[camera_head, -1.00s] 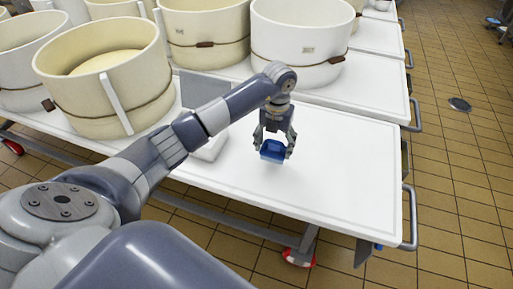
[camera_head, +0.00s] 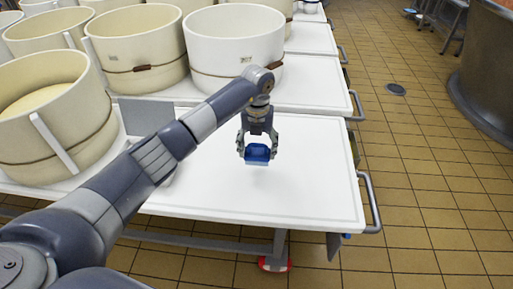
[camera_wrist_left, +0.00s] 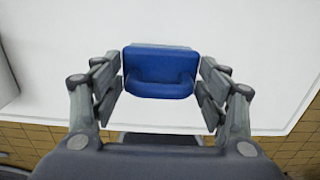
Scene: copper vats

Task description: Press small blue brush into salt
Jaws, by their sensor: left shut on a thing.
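The small blue brush (camera_head: 257,153) is between the fingers of my left gripper (camera_head: 257,147), above the white table top (camera_head: 300,190). In the left wrist view the blue brush (camera_wrist_left: 160,72) sits at the far end between the two fingers, with a blue handle loop towards me and a grey edge behind. My left gripper (camera_wrist_left: 160,88) is shut on it. The brush's underside is hidden. I see no salt that I can make out in either view. My right gripper is not in view.
Large cream round moulds (camera_head: 235,48) stand on white tables at the back and left. A grey box-like thing (camera_head: 145,116) is partly behind my arm. A metal rail (camera_head: 370,203) edges the table at right. A large dark vat (camera_head: 490,70) stands at far right.

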